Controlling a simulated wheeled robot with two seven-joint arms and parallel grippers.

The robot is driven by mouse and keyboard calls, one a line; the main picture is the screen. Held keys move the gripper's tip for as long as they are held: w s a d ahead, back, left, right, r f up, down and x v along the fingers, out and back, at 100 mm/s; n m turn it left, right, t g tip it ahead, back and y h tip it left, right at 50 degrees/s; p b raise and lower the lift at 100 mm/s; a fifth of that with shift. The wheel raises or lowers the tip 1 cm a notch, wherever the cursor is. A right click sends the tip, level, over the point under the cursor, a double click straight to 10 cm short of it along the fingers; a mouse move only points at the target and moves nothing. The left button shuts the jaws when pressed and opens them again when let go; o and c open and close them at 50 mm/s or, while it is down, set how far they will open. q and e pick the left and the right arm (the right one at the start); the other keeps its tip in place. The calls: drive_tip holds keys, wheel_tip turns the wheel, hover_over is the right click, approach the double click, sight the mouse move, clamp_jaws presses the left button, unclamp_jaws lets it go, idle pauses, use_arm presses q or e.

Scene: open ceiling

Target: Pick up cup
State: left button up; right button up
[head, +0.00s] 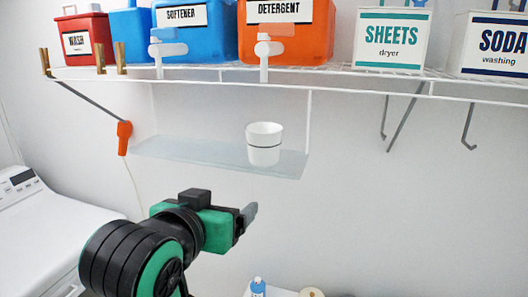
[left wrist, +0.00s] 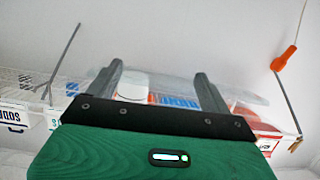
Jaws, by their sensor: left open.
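A white cup (head: 264,144) with a thin dark band stands upright on a translucent hanging shelf (head: 190,150), near its right end. My left gripper (head: 250,214) is below and slightly left of the cup in the head view, apart from it, pointing right and away. In the left wrist view the left gripper (left wrist: 158,72) has its two grey fingers spread wide with nothing held between them. A white shape just inside the left finger there looks like the cup (left wrist: 133,91), partly hidden by the gripper body. My right gripper is not in view.
A wire rack (head: 340,88) above the shelf holds a red wash box (head: 85,40), a blue softener container (head: 185,40), an orange detergent container (head: 285,42) and white boxes. Metal braces hang below it. A white washer (head: 45,235) stands at left.

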use_arm(q)
drive_tip(key=t+h, duration=0.1)
approach(258, 150)
drive_tip(key=s, duration=0.2)
drive_tip(key=shift+m, duration=0.4)
drive_tip(key=p+x, duration=0.1)
drive_tip(key=x, duration=0.1)
drive_tip(key=p+x, duration=0.1)
drive_tip(key=x, duration=0.5)
drive_tip(key=shift+w+a+p, duration=0.3)
drive_tip(key=shift+p, duration=0.1)
drive_tip(key=shift+w+d+p, duration=0.2)
drive_tip(key=shift+w+p, duration=0.3)
drive_tip(key=shift+p, duration=0.05)
drive_tip(key=p+x, duration=0.2)
drive_tip(key=x, duration=0.1)
drive_tip(key=shift+w+d+f, duration=0.2)
drive_tip(key=shift+w+d, duration=0.05)
drive_tip(key=shift+w, duration=0.3)
drive_tip(key=c, duration=1.1)
drive_tip(key=shift+r, duration=0.15)
